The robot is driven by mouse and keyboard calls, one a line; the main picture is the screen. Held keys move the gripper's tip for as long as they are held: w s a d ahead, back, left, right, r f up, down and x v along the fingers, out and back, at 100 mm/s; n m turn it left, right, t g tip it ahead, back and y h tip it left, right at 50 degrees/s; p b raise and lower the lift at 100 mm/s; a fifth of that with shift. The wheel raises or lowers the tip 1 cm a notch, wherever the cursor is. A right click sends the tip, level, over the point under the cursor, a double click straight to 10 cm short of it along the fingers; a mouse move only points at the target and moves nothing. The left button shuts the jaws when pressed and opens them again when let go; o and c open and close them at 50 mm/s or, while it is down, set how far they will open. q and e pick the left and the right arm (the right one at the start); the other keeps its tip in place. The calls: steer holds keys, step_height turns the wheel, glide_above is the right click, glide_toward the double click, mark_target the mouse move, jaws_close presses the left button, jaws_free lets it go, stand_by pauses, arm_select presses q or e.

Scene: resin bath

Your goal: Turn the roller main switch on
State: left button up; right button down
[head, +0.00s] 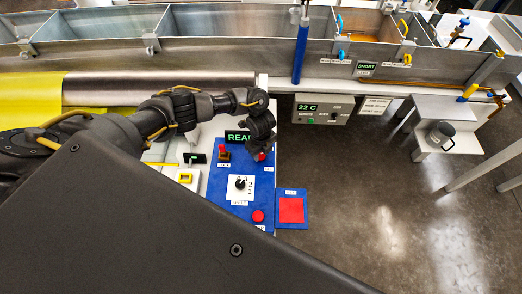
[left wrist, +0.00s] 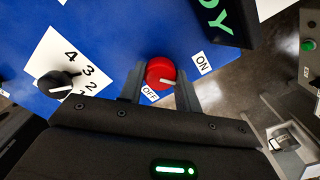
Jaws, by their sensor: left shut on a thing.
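The main switch is a red round knob (left wrist: 160,72) on the blue control panel (head: 222,184), with a white ON label (left wrist: 202,63) and a white OFF label (left wrist: 150,93) beside it. A pale pointer mark shows on the knob, but I cannot tell for sure which label it points to. My left gripper (head: 262,153) reaches down over the panel's right edge. In the left wrist view its two fingers are on either side of the red knob and shut on it. The head view shows only a bit of the red knob under the gripper. My right gripper is in neither view.
A numbered black dial (head: 240,183), a red lever (head: 222,151), a red button (head: 258,216) and a red pad (head: 291,210) are near the knob. A display with green letters (head: 238,137) sits behind. Metal baths (head: 220,50) run along the back.

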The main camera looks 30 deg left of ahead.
mark_target(260, 154)
arm_select(q)
steer(key=shift+w+a+n, duration=0.15)
steer(key=shift+n, duration=0.35)
steer(key=shift+r, duration=0.1)
steer(key=o, duration=1)
steer(key=shift+c, duration=0.2)
steer(key=shift+r, duration=0.45)
step_height(260, 154, up, 10)
steer(key=p, duration=0.1)
steer(key=shift+f+p, duration=0.15)
steer(key=shift+p, duration=0.25)
